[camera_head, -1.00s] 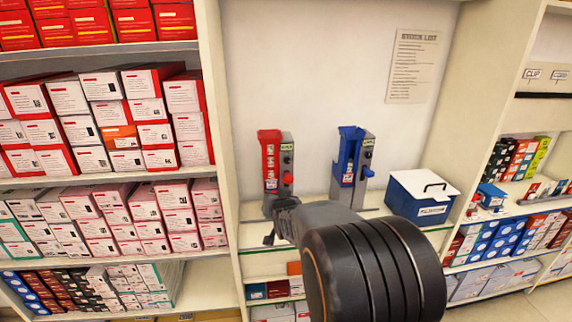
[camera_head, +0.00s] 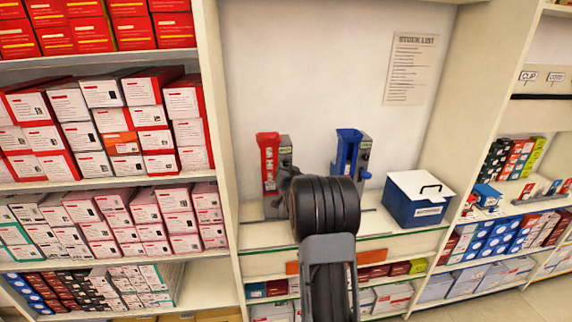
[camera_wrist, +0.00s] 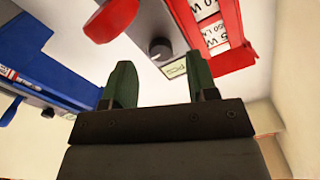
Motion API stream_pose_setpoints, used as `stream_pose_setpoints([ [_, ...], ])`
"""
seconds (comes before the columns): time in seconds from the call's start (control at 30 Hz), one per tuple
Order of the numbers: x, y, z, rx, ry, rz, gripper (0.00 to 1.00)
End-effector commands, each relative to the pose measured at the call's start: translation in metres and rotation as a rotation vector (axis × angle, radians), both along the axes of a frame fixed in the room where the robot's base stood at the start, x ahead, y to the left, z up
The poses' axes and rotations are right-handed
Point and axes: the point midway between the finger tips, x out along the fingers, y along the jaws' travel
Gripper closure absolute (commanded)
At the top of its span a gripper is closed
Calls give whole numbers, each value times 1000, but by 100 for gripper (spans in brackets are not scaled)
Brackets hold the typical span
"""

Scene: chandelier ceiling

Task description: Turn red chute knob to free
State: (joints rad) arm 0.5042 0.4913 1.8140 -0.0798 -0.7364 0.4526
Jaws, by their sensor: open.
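The red chute (camera_head: 268,162) stands on the counter in the alcove, on a grey housing. It fills the upper right of the wrist view (camera_wrist: 222,40), which looks upside down. A round red knob (camera_wrist: 112,16) shows at the top of that view, beyond my left-hand finger. A smaller dark knob (camera_wrist: 160,48) sits on the grey housing between the lines of my fingers. My gripper (camera_wrist: 162,74) is open and empty, with both green fingers apart near the housing. In the head view my wrist and gripper hide the red knob and the chute's lower right side.
A blue chute (camera_head: 347,152) stands right of the red one and reaches into the left of the wrist view. A blue box with a white lid (camera_head: 413,210) stands farther right. Stocked shelves flank the alcove. A stock list (camera_head: 411,68) hangs behind.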

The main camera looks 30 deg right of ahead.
Motion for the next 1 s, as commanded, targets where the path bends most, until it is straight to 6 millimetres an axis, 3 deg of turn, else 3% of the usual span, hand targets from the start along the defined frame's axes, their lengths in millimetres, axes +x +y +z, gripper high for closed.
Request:
stream_pose_setpoints([
  [0.3, 25, -12, 1, 0, 0, 1, 47],
  [0.67, 28, -13, 0, 0, 1, 0, 47],
  [1.0, 28, -13, 0, -1, 0, 0, 78],
])
